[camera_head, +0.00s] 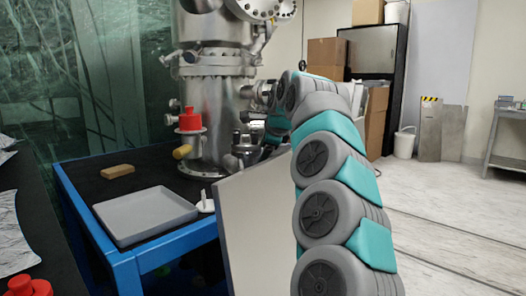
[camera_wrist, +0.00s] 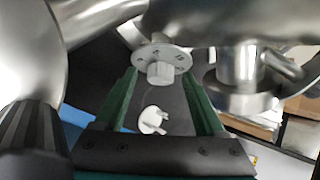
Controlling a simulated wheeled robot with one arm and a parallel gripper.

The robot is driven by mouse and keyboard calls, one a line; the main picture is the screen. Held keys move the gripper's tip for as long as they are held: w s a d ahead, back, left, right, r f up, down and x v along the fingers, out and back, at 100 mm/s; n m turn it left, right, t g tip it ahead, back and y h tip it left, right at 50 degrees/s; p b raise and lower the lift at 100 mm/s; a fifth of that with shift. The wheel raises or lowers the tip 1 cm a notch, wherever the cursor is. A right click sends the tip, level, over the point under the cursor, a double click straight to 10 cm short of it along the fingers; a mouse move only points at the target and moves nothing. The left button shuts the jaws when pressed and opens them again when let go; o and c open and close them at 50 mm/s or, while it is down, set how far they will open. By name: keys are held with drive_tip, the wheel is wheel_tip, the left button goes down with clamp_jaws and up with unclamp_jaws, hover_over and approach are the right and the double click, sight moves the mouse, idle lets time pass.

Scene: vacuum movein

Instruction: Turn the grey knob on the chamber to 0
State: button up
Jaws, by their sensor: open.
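The chamber (camera_head: 215,110) is a tall steel vessel on a blue-framed table in the head view. In the wrist view, a grey knob (camera_wrist: 160,74) stands out from a round, marked disc (camera_wrist: 176,57). The marks are too small to read, so the knob's setting cannot be told. My gripper (camera_wrist: 160,82) is open, with one green finger on each side of the knob near the fingertips. Gaps seem to show on both sides; contact cannot be told. In the head view my arm hides the knob and most of the gripper.
The blue table (camera_head: 128,270) bears a grey tray (camera_head: 145,212), a tan block (camera_head: 117,171) and a small white part (camera_head: 206,202). A red part (camera_head: 190,120) and a yellow-tan knob (camera_head: 182,152) stick out of the chamber's left side. Steel pipework (camera_wrist: 240,80) lies close right of my fingers.

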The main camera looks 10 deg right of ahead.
clamp_jaws()
idle(0.5)
drive_tip(key=shift+d+f+b, duration=0.1)
drive_tip(key=shift+f+b, duration=0.1)
drive_tip(key=shift+b, duration=0.3)
drive_tip(key=shift+b, duration=0.5)
drive_tip(key=shift+s+n+t+b, duration=0.1)
drive_tip(key=shift+n+t+b, duration=0.4)
drive_tip(key=shift+b, duration=0.65)
drive_tip(key=shift+r, duration=0.15)
unclamp_jaws()
